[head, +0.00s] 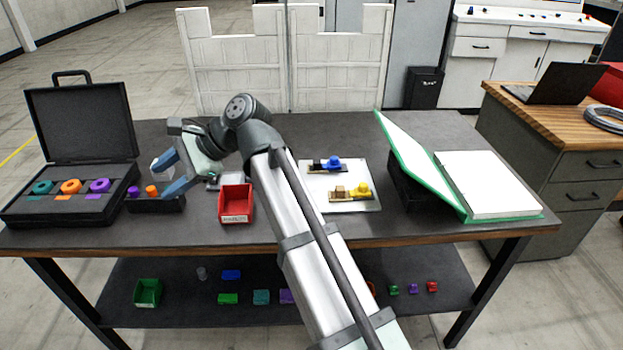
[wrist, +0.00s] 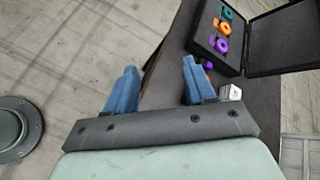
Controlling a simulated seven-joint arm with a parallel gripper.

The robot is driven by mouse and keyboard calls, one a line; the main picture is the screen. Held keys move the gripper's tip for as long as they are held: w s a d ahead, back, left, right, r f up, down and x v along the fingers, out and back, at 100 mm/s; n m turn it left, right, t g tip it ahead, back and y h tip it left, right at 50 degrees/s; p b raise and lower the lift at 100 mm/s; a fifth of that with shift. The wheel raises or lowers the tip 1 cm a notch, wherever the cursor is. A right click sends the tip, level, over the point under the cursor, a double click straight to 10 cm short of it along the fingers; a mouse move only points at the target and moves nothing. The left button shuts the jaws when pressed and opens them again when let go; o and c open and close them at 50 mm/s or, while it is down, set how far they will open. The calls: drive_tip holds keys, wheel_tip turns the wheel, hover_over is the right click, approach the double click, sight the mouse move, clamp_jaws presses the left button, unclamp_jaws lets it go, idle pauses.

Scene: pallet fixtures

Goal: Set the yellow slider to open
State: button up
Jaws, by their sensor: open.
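The yellow slider (head: 363,188) sits toward the right end of its dark track, beside a tan block (head: 340,192), on a white plate (head: 312,204) at the table's middle. A blue slider (head: 333,163) sits on a second track behind it. Which end of the track is open cannot be read. My gripper (head: 163,178), with blue fingers, is far to the left of the plate, above the table near the black case. Its fingers are apart with nothing between them, as the wrist view also shows (wrist: 159,66). The yellow slider is outside the wrist view.
An open black case (head: 65,208) with colored rings stands at the left. A small black tray (head: 170,205) with purple and orange pieces lies beside it. A red bin (head: 236,217) stands between gripper and plate. A green binder (head: 450,190) lies right of the plate.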

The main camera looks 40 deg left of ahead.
drive_tip(key=w+d+f+t+h, duration=0.1)
drive_tip(key=w+d+f+t, duration=0.15)
drive_tip(key=w, duration=0.65)
drive_tip(key=w+d+f+t+h, duration=0.1)
drive_tip(key=w+d+f+t, duration=0.2)
drive_tip(key=w, duration=0.6)
drive_tip(key=t+h, duration=0.5)
drive_tip(key=t, duration=0.3)
approach(363, 184)
drive_tip(key=shift+g, duration=0.25)
drive_tip(key=x, duration=0.8)
drive_tip(key=shift+w+d+f, duration=0.1)
drive_tip(key=shift+w+f, duration=0.1)
drive_tip(key=shift+w, duration=0.1)
drive_tip(key=shift+c, duration=0.2)
clamp_jaws()
